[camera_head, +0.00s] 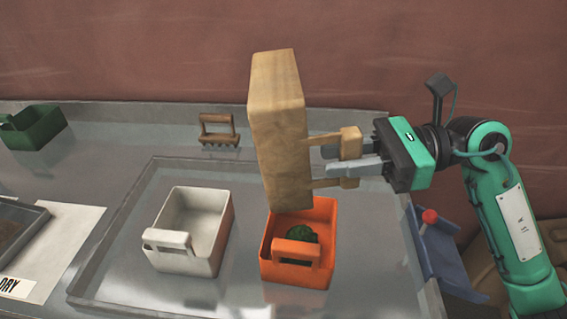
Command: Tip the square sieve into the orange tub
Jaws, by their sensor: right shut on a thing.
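The square sieve (280,130) is a wooden box frame held on its side above the orange tub (314,270). Its handle (350,141) points right. My right gripper (335,159) is shut on that handle. The orange tub stands on the tray below and has a dark green clump (301,235) inside. The sieve's lower end hangs just over the tub's far part; whether they touch I cannot tell. The sieve's mesh and inside face are hidden from this side. My left gripper is out of view.
A white tub (187,217) stands left of the orange one. A green tub (33,127) sits far left, a small wooden rake-like tool (218,129) at the back. A blue holder with a red knob (445,245) is at right. Clear tray surface (375,260) lies right of the orange tub.

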